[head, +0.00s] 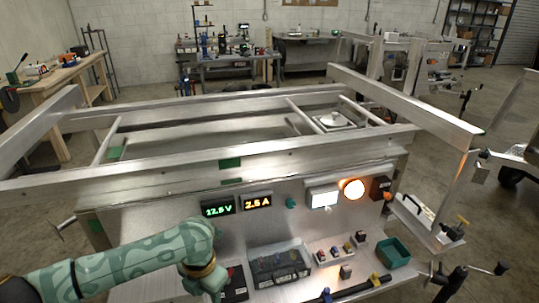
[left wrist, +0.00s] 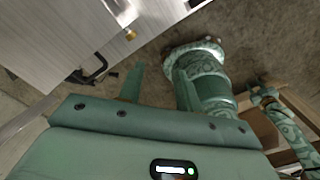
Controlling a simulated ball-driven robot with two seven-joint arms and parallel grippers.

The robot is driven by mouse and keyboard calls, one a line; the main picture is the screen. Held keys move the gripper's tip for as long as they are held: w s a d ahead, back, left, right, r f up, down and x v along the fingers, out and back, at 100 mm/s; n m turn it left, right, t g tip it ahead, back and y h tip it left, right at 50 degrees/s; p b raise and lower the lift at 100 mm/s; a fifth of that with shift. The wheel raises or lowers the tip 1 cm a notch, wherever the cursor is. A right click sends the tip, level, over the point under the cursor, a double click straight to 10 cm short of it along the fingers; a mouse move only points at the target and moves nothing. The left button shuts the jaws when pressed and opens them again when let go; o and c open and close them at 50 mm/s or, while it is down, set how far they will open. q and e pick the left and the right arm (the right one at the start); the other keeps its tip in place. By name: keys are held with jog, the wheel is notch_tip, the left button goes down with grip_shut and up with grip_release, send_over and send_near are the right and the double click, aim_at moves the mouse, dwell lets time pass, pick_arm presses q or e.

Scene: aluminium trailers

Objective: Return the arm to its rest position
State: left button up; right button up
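My left arm (head: 120,268), green and patterned, comes in from the left in the head view. It bends in front of the trailer's panel, and its gripper cannot be made out there. In the left wrist view my left gripper (left wrist: 158,75) shows two green fingers apart with nothing between them. The grey concrete floor (left wrist: 150,50) and part of my own green body lie beyond the fingers.
The aluminium trailer frame (head: 240,179) fills the middle. Its front shelf holds a clear-lidded box (head: 279,264), switches (head: 334,252) and a teal bin (head: 393,252). Lit displays (head: 217,209) and an orange lamp (head: 354,188) are on the panel. A wooden bench (head: 60,75) stands at left.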

pick_arm(q)
jog(key=s+d+n+t+h, duration=0.4)
jog(key=s+d+n, duration=0.4)
jog(key=n, duration=0.5)
jog(key=s+a+r+n+t+y, duration=0.15)
jog(key=s+a+n+y, duration=0.3)
jog(key=a+n, duration=0.7)
jog(key=s+a+r+n+t+y, duration=0.15)
jog(key=s+a+n+y, duration=0.35)
jog(key=a+n, duration=0.6)
jog(key=s+d+f+g+h, duration=0.2)
jog(key=s+f, duration=0.1)
jog(key=f, duration=1)
jog(key=s+d+f+g+h, duration=0.1)
jog(key=s+d+f+h, duration=0.15)
jog(key=f, duration=1.15)
jog(key=s+f+n+g, duration=0.1)
jog(key=s+f, duration=0.6)
jog(key=s, duration=0.3)
jog(key=s+f+n+g+h+b, duration=0.1)
jog(key=s+f+g, duration=0.1)
jog(key=s+f, duration=0.6)
jog(key=shift+s+a+n, duration=0.3)
jog(key=shift+s+n, duration=0.05)
jog(key=shift+s, duration=0.5)
